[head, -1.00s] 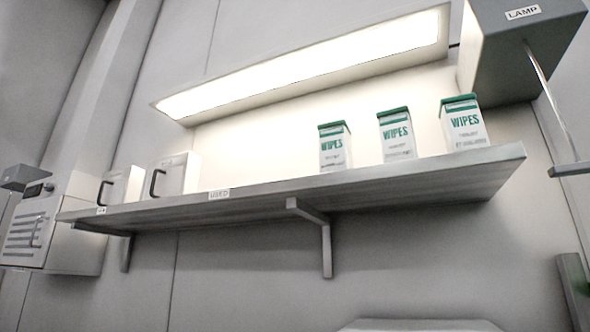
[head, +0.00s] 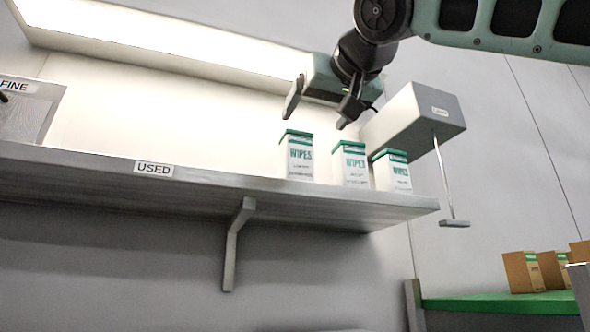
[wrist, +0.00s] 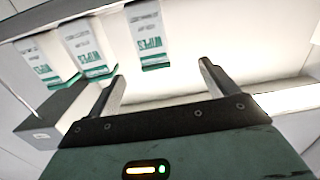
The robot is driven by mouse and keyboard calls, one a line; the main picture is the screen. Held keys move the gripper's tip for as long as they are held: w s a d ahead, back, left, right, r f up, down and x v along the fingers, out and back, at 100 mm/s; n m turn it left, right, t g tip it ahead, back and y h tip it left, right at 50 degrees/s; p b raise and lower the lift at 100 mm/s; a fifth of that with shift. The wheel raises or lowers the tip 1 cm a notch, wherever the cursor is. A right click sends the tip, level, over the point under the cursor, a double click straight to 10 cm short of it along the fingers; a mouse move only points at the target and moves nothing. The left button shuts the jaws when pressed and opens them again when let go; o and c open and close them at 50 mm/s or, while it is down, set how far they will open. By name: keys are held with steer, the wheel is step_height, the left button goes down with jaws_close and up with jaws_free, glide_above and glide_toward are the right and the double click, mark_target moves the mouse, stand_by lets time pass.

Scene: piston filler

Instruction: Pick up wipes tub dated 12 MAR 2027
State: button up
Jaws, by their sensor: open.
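Three white wipes tubs with green lids stand upright on the shelf: a left tub (head: 299,158), a middle tub (head: 351,166) and a right tub (head: 393,174). Their small date print is too blurred to read. My gripper (head: 318,108) is open and empty, above the left and middle tubs and apart from them. In the wrist view the tubs appear upside down; one tub (wrist: 149,38) lies beyond the gap between my fingers (wrist: 160,82), and two more, one (wrist: 88,48) and another (wrist: 48,60), lie to the left.
A lit panel (head: 160,45) hangs above. A grey lamp box (head: 415,122) with a thin rod is right of the tubs. Brown boxes (head: 523,272) stand on a green surface (head: 500,303) lower right.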

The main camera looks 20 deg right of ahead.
mark_target(301, 141)
steer(key=shift+m, duration=0.3)
steer(key=w+p, duration=0.1)
steer(key=w, duration=0.2)
steer(key=w+d+r+p, duration=0.1)
steer(key=w+p, duration=0.1)
steer(key=w, duration=0.2)
steer(key=w+r+p, duration=0.1)
steer(key=w+p, duration=0.1)
steer(key=w, duration=0.2)
steer(key=shift+d, duration=0.15)
steer(key=w+p, duration=0.4)
steer(key=w, duration=0.1)
steer(key=shift+d, duration=0.2)
steer(key=shift+w+f, duration=0.2)
steer(key=shift+w, duration=0.1)
steer(key=c, duration=1)
steer(key=shift+c, duration=1.4)
steer(key=shift+r, duration=0.1)
